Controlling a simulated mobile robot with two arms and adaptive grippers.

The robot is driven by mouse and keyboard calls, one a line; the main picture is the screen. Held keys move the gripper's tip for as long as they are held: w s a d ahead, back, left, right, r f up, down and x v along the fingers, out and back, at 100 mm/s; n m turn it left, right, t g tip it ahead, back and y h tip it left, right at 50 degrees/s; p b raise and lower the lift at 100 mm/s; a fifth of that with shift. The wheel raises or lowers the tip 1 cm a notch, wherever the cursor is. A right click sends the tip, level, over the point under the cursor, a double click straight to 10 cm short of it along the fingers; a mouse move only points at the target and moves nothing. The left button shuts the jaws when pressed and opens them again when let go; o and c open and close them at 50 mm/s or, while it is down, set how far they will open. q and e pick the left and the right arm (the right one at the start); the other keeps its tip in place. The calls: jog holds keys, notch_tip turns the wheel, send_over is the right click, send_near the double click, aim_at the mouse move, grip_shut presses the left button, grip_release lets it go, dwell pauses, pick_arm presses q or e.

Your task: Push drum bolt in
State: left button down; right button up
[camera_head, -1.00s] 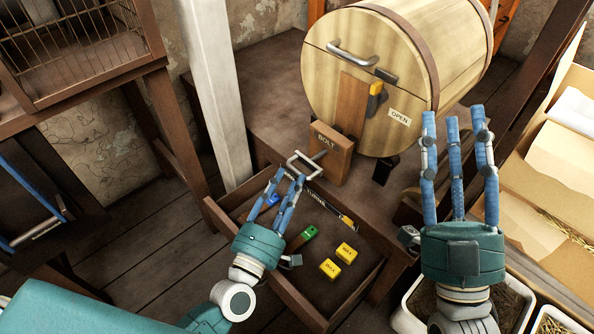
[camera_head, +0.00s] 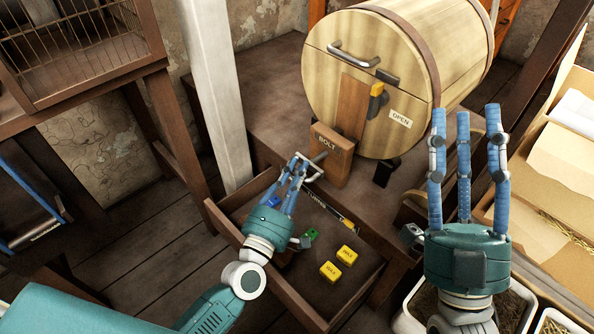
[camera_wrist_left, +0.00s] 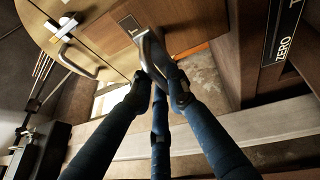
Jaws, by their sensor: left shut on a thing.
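The wooden drum (camera_head: 385,75) lies on its side on the bench, with a metal handle and an "OPEN" label on its front. Below the front stands a wooden block marked "BOLT" (camera_head: 333,155), with a metal rod and a bolt handle (camera_head: 308,165) sticking out toward me. My left gripper (camera_head: 296,170) is shut on the bolt handle; the left wrist view shows its fingers around the curved grey metal (camera_wrist_left: 152,55). My right gripper (camera_head: 466,115) is raised to the right of the drum, its fingers apart and holding nothing.
An open drawer (camera_head: 285,285) under my left gripper holds yellow wax blocks (camera_head: 338,262), a green item (camera_head: 311,234) and a tool with a dark label. A white post (camera_head: 215,90) and a cage (camera_head: 80,40) stand at left. Cartons (camera_head: 560,170) and trays stand at right.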

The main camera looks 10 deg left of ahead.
pick_arm(q)
jog(key=w+d, duration=0.2)
jog(key=w, duration=0.1)
jog(key=shift+w+d, duration=0.2)
pick_arm(e)
jog(key=shift+w+a+f+g, duration=0.15)
jog(key=shift+w+f+g, duration=0.15)
jog(key=shift+f, duration=0.05)
pick_arm(q)
jog(key=c, duration=1.7)
grip_release()
jog(key=shift+w+d, duration=0.1)
pick_arm(e)
jog(key=shift+w+f, duration=0.1)
jog(key=shift+f, duration=0.05)
pick_arm(q)
jog(key=v, duration=1.2)
jog(key=shift+f, duration=0.15)
